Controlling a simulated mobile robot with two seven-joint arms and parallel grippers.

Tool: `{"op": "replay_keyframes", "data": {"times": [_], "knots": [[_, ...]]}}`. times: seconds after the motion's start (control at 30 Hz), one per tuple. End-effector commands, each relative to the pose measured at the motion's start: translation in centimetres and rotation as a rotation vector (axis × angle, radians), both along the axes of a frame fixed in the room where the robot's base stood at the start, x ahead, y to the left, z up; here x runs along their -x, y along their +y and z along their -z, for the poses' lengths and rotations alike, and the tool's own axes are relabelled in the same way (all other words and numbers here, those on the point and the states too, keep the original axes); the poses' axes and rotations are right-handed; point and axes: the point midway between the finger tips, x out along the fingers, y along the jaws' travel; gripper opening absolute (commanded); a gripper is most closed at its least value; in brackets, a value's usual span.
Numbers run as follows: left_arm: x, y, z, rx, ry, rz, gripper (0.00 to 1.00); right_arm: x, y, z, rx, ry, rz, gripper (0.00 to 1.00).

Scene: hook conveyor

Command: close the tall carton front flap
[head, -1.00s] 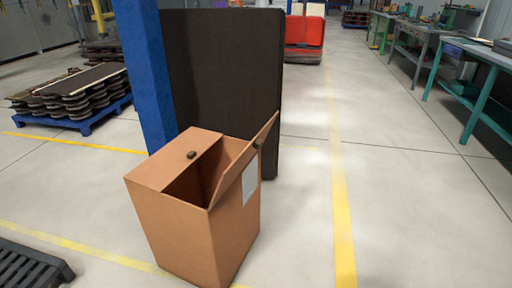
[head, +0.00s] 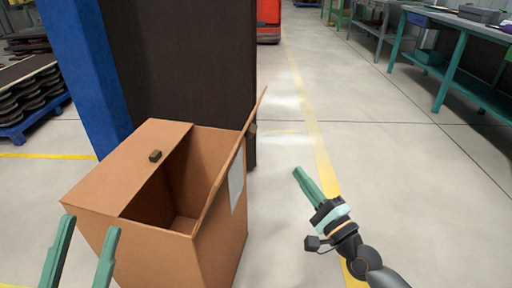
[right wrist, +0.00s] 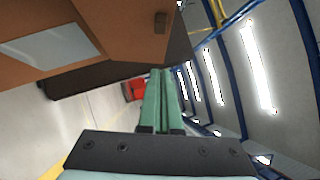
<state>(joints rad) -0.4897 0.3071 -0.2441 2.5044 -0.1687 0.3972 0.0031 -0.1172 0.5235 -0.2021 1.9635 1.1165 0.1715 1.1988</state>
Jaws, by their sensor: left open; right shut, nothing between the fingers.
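The tall carton (head: 215,255) stands upright on the floor at left centre in the head view, its top partly open. One flap (head: 125,165) with a dark knob (head: 155,155) lies flat over the left part of the top. The other flap (head: 232,160) stands raised on the right edge, leaning outward, with a dark knob on its outer side. My left gripper (head: 89,224) is open and empty at the carton's near left. My right gripper (head: 298,172) is shut and empty, right of the raised flap and apart from it. The right wrist view shows the carton's labelled side and a knob (right wrist: 160,22) beyond the fingers.
A blue post (head: 85,75) and a dark panel (head: 180,65) stand close behind the carton. Stacked parts on a blue pallet (head: 35,115) are at the left. Workbenches (head: 460,60) line the right. The floor right of the carton is clear.

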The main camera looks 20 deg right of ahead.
Motion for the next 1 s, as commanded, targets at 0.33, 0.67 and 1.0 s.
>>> {"op": "replay_keyframes", "data": {"times": [0.33, 0.67, 1.0], "knots": [[0.4, 0.0, -0.5, 0.002, -0.024, 0.006, 0.50, -3.2, 0.8, -0.9, -0.004, -0.004, 0.002, 0.00], [0.4, 0.0, -0.1, 0.003, -0.020, 0.007, 0.50, -9.0, 2.4, -2.4, -0.002, -0.002, 0.000, 0.00], [0.4, -0.1, -1.0, -0.005, -0.026, 0.003, 0.50, -10.9, 5.3, -3.8, -0.001, 0.001, -0.001, 0.00]]}}
